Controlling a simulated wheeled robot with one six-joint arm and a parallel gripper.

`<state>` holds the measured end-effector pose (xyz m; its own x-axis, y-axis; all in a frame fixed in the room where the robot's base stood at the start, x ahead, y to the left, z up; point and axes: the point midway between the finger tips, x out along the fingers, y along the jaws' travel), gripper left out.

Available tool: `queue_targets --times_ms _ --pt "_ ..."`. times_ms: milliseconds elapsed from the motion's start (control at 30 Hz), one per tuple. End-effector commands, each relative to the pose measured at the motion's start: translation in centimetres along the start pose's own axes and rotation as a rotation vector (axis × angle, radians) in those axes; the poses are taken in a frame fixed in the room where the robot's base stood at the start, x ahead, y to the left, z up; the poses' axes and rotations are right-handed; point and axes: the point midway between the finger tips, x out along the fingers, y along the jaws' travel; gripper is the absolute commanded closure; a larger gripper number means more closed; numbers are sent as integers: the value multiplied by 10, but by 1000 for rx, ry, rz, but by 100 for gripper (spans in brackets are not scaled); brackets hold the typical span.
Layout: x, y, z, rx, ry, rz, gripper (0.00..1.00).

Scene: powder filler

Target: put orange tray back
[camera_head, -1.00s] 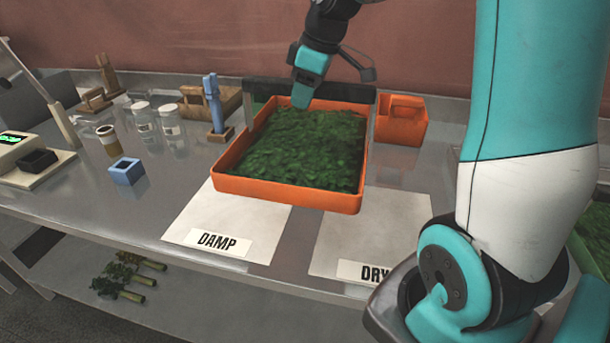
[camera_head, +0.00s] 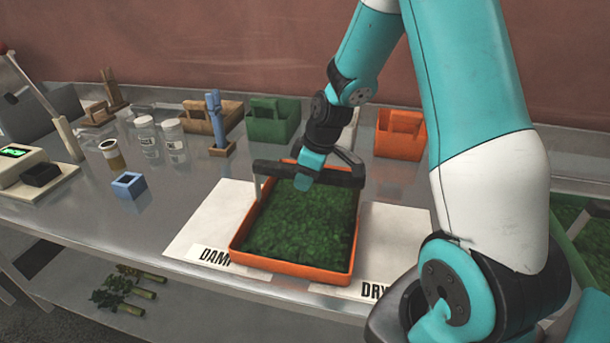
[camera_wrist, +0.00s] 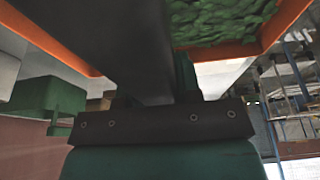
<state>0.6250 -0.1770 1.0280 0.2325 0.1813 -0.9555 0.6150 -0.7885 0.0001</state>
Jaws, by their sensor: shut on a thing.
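The orange tray (camera_head: 290,265), filled with green leafy matter (camera_head: 300,222), lies level across the gap between the DAMP sheet (camera_head: 208,215) and the DRY sheet (camera_head: 398,232). It covers an inner part of each sheet and the end of the DAMP label. I cannot tell whether it touches the table or hangs just above it. My gripper (camera_head: 308,177) is shut on the tray at its far side, its dark bar spanning the tray's width. In the wrist view, the orange rim (camera_wrist: 240,50) and green matter show close above the gripper; the fingertips' contact is hidden.
A green carrier (camera_head: 272,122), an orange carrier (camera_head: 400,132) and a wooden carrier (camera_head: 212,118) stand behind. A blue stand (camera_head: 215,125), jars (camera_head: 145,135) and a small blue block (camera_head: 128,186) are at left. A green tray (camera_head: 590,245) is partly visible at right.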

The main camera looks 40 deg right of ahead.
Motion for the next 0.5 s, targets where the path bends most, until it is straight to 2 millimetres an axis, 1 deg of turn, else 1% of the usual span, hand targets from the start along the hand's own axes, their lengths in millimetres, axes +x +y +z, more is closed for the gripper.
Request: queue_targets --times_ms 167,267,300,367,400,500 --pt "-1 0 -1 -1 2 2 100" --pt "3 0 0 0 2 1 100" --pt "3 0 1 0 0 0 66" --pt "2 0 0 0 0 0 52" --pt "2 0 0 0 0 0 43" --pt "2 0 0 0 0 0 43"
